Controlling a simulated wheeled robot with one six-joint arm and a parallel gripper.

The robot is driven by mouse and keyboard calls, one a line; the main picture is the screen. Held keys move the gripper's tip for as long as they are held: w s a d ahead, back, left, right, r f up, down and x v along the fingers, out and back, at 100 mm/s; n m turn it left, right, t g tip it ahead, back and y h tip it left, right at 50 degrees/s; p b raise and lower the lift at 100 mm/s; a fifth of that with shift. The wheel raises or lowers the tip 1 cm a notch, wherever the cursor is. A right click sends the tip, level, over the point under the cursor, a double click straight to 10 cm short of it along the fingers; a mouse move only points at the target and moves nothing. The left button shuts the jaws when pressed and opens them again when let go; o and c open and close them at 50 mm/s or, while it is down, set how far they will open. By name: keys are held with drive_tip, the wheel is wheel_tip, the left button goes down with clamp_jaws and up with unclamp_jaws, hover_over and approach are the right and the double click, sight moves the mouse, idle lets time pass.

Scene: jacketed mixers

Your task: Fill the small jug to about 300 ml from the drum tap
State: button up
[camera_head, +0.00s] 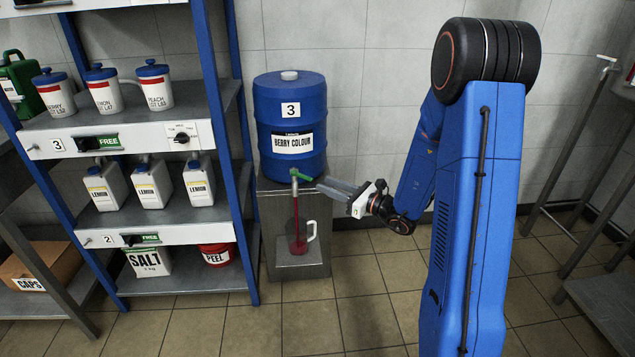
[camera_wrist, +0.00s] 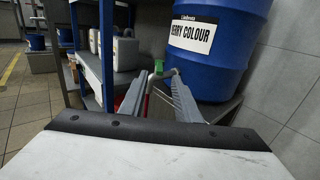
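The blue drum (camera_head: 290,125), labelled "BERRY COLOUR" and "3", stands on a grey stand. Its green tap (camera_head: 301,175) is at the lower front, and a dark red stream (camera_head: 296,205) runs down from it. The small clear jug (camera_head: 310,232) stands upright under the tap, with red at its bottom; its level marks are too small to read. My gripper (camera_head: 320,183) is just right of the tap. In the wrist view my gripper (camera_wrist: 160,75) has its fingers apart, with the green tap handle (camera_wrist: 158,67) at or just beyond the tips. The jug is not clear there.
A blue-framed shelf (camera_head: 245,170) with white jugs, canisters, a salt tub (camera_head: 148,260) and a red peel bucket (camera_head: 217,254) stands close left of the drum. A metal frame (camera_head: 575,170) is at the far right. The tiled floor before the stand is clear.

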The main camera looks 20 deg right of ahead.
drive_tip(key=v, duration=0.8)
idle(7.2)
